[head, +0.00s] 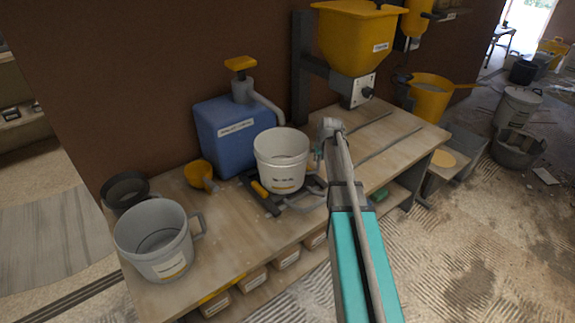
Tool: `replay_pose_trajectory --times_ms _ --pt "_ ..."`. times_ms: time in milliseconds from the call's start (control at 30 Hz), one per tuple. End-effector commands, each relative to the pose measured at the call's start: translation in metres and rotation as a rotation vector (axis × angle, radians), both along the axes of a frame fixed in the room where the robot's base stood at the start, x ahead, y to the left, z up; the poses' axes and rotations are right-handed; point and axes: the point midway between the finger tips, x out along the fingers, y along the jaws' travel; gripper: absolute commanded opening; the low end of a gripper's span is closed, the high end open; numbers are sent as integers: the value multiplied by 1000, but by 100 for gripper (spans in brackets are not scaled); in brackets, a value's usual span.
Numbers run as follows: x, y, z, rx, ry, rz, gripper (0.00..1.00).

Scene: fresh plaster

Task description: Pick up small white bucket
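A small white bucket (281,174) with a label stands upright on the wooden workbench (232,232), in front of a blue canister. It seems to stand on or just behind some dark tools. My gripper (321,150) is at the end of my teal and grey arm, close to the right side of the bucket. My arm partly hides it, and I cannot tell whether its fingers touch the bucket or are open or shut. The bucket looks upright and level.
The blue canister (225,135) with a yellow-topped pump stands behind the bucket. A larger pale jug (150,263) and a dark pot (121,190) are at the left. A yellow scoop (197,173) lies between. A yellow hopper (352,38) overhangs the bench's back right.

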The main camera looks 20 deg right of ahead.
Motion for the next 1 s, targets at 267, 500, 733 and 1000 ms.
replay_pose_trajectory --times_ms 267,500,733,1000 --pt "0 0 0 1 0 -1 0" --pt "0 0 1 1 0 -1 0" --pt "-3 -1 7 0 0 -1 0" --pt "-4 -2 27 1 0 -1 0"
